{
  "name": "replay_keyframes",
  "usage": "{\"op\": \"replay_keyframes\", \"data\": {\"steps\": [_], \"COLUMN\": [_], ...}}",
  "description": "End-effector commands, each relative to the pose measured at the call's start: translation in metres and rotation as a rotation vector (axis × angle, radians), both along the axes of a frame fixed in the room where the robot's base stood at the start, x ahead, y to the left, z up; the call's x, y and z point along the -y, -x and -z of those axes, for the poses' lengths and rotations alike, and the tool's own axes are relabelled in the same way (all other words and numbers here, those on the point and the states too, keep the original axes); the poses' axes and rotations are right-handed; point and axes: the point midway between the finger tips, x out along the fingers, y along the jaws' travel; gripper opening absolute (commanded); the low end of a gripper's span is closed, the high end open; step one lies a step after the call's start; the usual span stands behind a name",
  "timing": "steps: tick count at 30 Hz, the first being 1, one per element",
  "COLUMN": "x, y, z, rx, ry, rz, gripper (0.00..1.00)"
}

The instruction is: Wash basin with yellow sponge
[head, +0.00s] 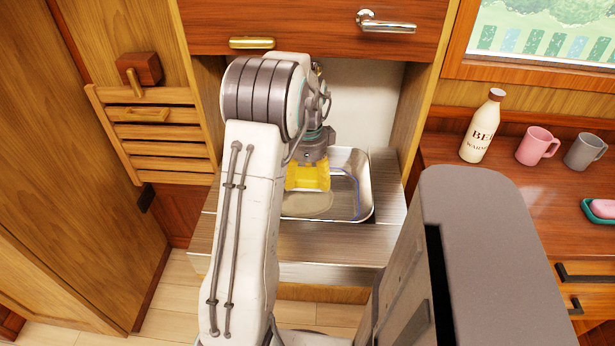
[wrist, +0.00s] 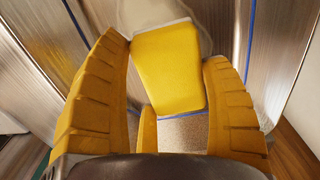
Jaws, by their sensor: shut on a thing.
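The metal basin (head: 364,186) is set into the counter in the alcove and is partly hidden behind my arm. My gripper (head: 307,178) points down into it. In the wrist view, its ridged orange-yellow fingers stand on both sides of the yellow sponge (wrist: 168,66) and are shut on it. The sponge has a pale far edge. In the head view, sponge and fingers blend into one yellow shape. A dull greyish-beige patch (head: 310,204) lies on the basin floor by the sponge. I cannot tell whether the sponge touches the floor.
A drawer front (head: 310,25) with handles overhangs the alcove. On the wooden counter at right stand a cream bottle (head: 484,126), a pink mug (head: 536,146), a grey mug (head: 584,151) and a green dish (head: 598,211) with a pink bar. A slatted rack (head: 160,130) is on the left wall.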

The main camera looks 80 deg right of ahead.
Motion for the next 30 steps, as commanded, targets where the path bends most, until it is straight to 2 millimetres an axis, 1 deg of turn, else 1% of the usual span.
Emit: {"op": "replay_keyframes", "data": {"steps": [30], "x": [0.000], "y": [0.000], "z": [0.023], "rx": [0.000], "ry": [0.000], "rz": [0.000], "gripper": [0.47]}}
